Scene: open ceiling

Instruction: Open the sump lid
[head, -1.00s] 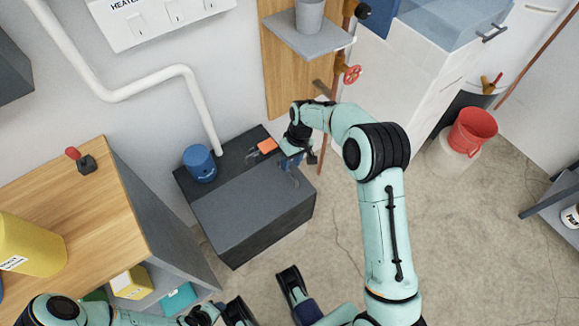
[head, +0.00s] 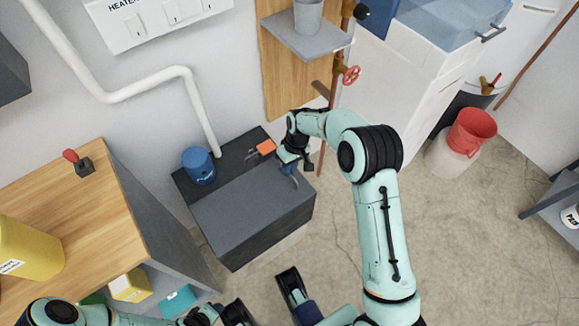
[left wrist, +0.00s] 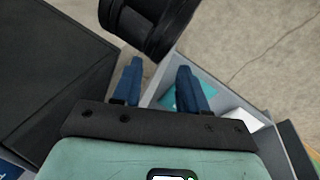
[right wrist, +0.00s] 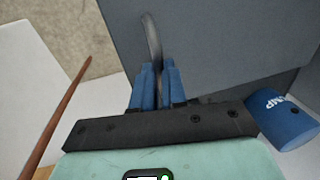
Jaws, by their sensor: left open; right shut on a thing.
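The sump is a dark box on the floor against the wall. Its grey lid (head: 245,208) covers the front part and looks flat and closed in the head view. My right gripper (head: 291,172) is at the lid's right side, near the back. In the right wrist view my right gripper (right wrist: 157,82) has its blue fingers shut on a thin curved grey handle (right wrist: 152,38), which stands against the lid's grey surface (right wrist: 225,45). In the left wrist view my left gripper (left wrist: 160,85) is open and empty, away from the sump.
A blue pump (head: 198,165) and an orange float (head: 266,147) sit on the box's dark back part. A copper pipe with a red valve (head: 350,75) runs down beside it. A wooden bench (head: 85,215) stands left. Floor is clear at front right.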

